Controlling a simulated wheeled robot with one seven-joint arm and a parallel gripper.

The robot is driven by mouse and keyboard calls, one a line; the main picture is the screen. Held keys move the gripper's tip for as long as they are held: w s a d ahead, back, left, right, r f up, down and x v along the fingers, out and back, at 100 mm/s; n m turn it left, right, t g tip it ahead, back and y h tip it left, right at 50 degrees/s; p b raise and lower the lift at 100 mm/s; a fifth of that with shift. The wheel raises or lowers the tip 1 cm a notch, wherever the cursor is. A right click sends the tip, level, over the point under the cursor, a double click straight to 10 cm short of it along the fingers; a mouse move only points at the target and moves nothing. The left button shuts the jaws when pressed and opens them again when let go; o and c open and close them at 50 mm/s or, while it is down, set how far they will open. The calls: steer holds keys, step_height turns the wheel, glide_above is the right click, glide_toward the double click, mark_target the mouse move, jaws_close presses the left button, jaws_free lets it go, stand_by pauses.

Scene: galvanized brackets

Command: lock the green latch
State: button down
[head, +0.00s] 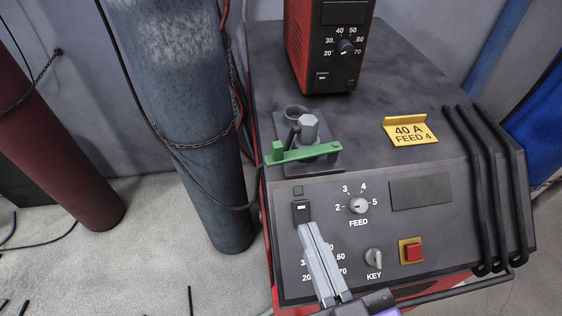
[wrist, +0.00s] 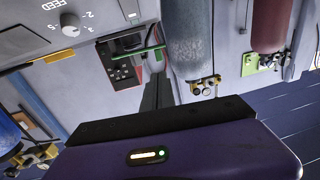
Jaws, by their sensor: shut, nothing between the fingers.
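The green latch (head: 300,153) is a bar with raised blocks near its ends. It lies roughly level across a dark grey bracket plate on the front top edge of the machine. A grey hexagonal post (head: 308,128) and a round grey socket (head: 295,111) stand just behind it. My gripper (head: 308,229) is shut and empty, in front of the control panel, below the latch and apart from it. In the wrist view the green latch (wrist: 146,51) shows beyond my shut fingers (wrist: 158,88). How the latch meets its catch is too small to tell.
The panel has a feed knob (head: 358,205), a key switch (head: 374,258) and a red button (head: 412,252). A red unit (head: 328,50) stands on top behind the latch. Gas cylinders (head: 180,120) stand at the left. Black cables (head: 487,180) hang at the right. A yellow tag (head: 410,132) lies on top.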

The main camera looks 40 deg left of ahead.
steer(key=a+b, duration=0.1)
steer(key=b, duration=0.1)
glide_toward(275, 153)
steer(key=x, duration=0.5)
steer(key=shift+w+r, duration=0.1)
steer(key=shift+w, duration=0.3)
steer(key=shift+w+a, duration=0.4)
steer(key=shift+a, duration=0.2)
steer(key=shift+w+a, duration=0.2)
steer(key=shift+a, duration=0.7)
